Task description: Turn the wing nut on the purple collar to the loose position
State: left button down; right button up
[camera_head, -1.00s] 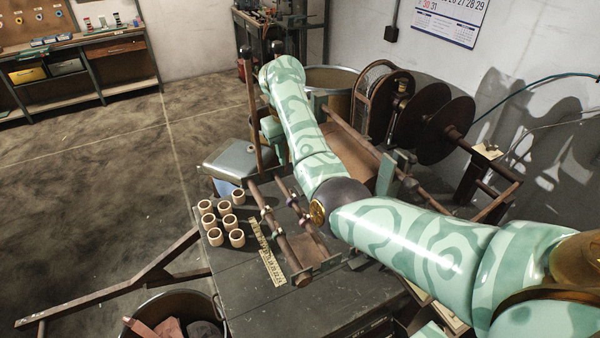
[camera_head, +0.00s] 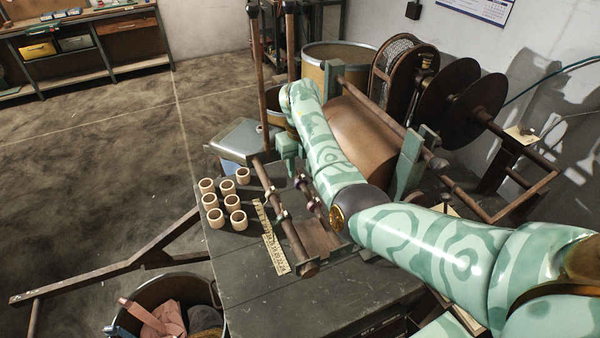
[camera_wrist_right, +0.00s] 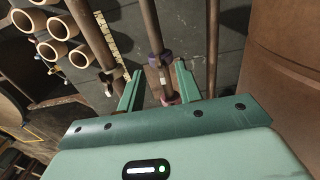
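The purple collar (camera_wrist_right: 160,59) sits on a dark brown shaft at the upper middle of the right wrist view. In the head view the purple collar (camera_head: 301,181) is small, just below my right gripper. A pale small part (camera_wrist_right: 163,78) shows on the shaft just below the collar; I cannot tell if it is the wing nut or which way it is turned. A pink collar (camera_wrist_right: 171,99) is lower on the same shaft. My right gripper (camera_wrist_right: 157,77) is open, its two green fingers apart on either side of the shaft. My left gripper is not in view.
A parallel rod (camera_head: 284,228) with metal collars lies left of the shaft. Several cardboard rings (camera_head: 236,201) and a yellow ruler (camera_head: 270,240) lie on the dark bench (camera_head: 245,292). A large brown roll (camera_head: 357,135) and upright rods (camera_head: 259,80) stand close to my arm.

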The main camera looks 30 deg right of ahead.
jog(key=shift+f, duration=0.5)
jog(key=shift+d, duration=0.1)
jog(key=shift+c, duration=0.6)
grip_shut()
